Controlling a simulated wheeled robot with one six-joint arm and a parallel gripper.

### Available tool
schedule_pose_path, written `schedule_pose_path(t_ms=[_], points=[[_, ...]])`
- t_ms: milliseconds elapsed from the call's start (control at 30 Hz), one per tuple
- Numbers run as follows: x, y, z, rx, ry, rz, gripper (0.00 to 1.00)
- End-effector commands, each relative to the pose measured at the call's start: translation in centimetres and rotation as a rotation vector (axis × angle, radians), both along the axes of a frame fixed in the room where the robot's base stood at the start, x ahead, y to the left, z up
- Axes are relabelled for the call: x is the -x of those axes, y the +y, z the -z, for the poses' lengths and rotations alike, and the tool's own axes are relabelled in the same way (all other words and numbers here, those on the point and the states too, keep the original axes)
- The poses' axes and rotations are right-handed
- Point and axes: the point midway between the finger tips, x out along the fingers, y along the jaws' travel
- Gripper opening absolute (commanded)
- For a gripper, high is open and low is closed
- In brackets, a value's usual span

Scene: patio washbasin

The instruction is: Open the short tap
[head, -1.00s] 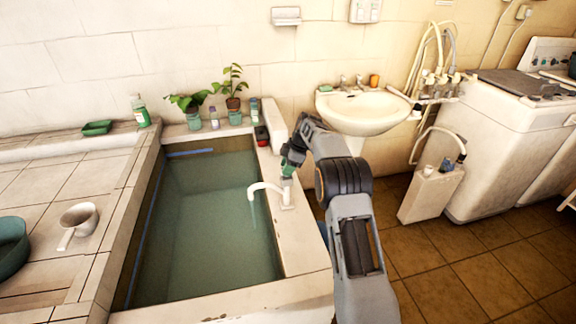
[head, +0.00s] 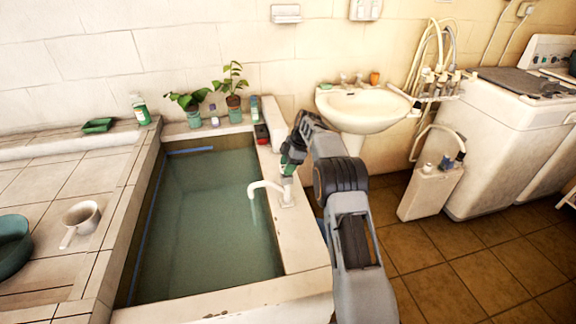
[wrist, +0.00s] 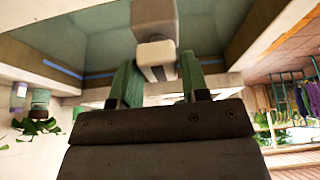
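The white tap (head: 268,187) stands on the right rim of the water-filled basin, its curved spout over the water. My gripper (head: 288,168) is at the top of the tap. In the wrist view, my gripper (wrist: 157,78) has its two green fingers apart, one on each side of the pale block-like top of the tap (wrist: 155,57). Narrow gaps seem to show beside the block; I cannot tell whether either finger touches it. In the head view my arm hides part of the fingers.
The basin (head: 215,300) has potted plants (head: 233,100) and bottles along its back rim. A white washbasin (head: 362,108) with small taps stands behind my arm. A white scoop (head: 80,218) lies on the left tiles. Floor at right is partly clear.

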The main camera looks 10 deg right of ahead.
Motion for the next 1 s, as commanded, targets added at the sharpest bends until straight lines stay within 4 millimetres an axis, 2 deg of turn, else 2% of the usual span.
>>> schedule_pose_path(t_ms=[33,167,400,533,667,1000], points=[[0.0,0.0,0.0,0.0,0.0,0.0,0.47],[0.0,0.0,0.0,0.0,0.001,0.002,0.59],[0.0,0.0,0.0,-0.001,0.0,0.003,0.6],[-0.1,-0.3,-0.8,-0.001,-0.001,0.004,0.6],[-0.1,-1.2,-2.7,0.0,-0.003,0.006,0.6],[-0.2,-3.8,-9.3,0.0,-0.003,0.004,0.6]])
